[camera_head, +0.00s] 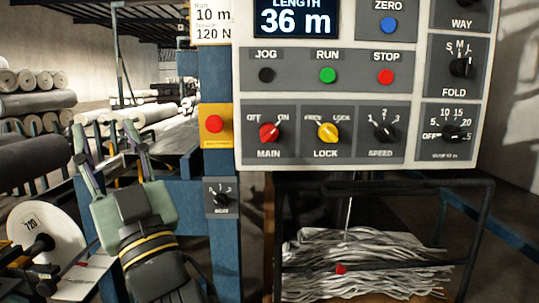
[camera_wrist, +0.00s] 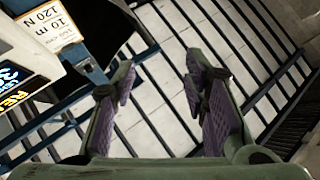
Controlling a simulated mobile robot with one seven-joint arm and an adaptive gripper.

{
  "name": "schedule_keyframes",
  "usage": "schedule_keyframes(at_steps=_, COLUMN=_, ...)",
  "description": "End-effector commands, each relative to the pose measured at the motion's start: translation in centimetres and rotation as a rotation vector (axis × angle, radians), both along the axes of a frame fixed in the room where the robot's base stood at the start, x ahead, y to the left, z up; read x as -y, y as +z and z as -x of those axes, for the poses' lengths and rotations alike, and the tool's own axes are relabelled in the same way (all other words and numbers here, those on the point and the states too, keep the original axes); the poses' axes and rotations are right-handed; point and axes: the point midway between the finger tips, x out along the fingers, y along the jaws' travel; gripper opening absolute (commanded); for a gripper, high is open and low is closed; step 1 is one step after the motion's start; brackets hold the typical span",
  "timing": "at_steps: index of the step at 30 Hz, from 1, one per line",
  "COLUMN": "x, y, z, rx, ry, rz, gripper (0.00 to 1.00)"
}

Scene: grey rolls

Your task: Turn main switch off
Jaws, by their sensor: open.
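The main switch (camera_head: 269,132) is a red rotary knob at the lower left of the grey control panel (camera_head: 240,161) in the head view. OFF is marked at its upper left and ON at its upper right. Its handle seems to slant toward ON, but it is small. My gripper (camera_head: 104,136) is left of the panel, well apart from the switch, fingers pointing up. It is open and empty. In the wrist view, its purple-padded fingers (camera_wrist: 163,84) stand apart with only background between them. The switch is not visible in the wrist view.
Right of the main switch are the yellow lock knob (camera_head: 328,132) and black speed knob (camera_head: 385,133). Above are jog, run and stop buttons. A red button on a yellow box (camera_head: 214,124) and blue post (camera_head: 193,270) stand between gripper and panel. A wire bin (camera_head: 480,184) is below.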

Motion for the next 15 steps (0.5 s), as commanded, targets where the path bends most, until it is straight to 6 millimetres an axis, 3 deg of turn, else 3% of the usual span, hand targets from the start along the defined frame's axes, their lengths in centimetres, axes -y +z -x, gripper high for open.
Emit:
schedule_keyframes(at_steps=1, x=3.2, y=-1.4, z=-2.3, rx=-0.051, ry=-0.093, rz=0.016, gripper=0.46)
schedule_keyframes(at_steps=3, x=7.3, y=-2.9, z=-4.9, rx=-0.134, ry=-0.205, rz=0.031, gripper=0.51)
schedule_keyframes(at_steps=6, x=13.1, y=-4.8, z=-7.4, rx=-0.246, ry=-0.350, rz=0.035, gripper=0.51)
schedule_keyframes(at_steps=9, x=17.8, y=-6.3, z=-8.6, rx=-0.330, ry=-0.461, rz=0.024, gripper=0.51)
schedule_keyframes(at_steps=12, x=20.8, y=-7.2, z=-9.0, rx=-0.386, ry=-0.530, rz=0.013, gripper=0.51)
schedule_keyframes(at_steps=15, x=22.1, y=-7.6, z=-9.2, rx=-0.413, ry=-0.560, rz=0.006, gripper=0.51)
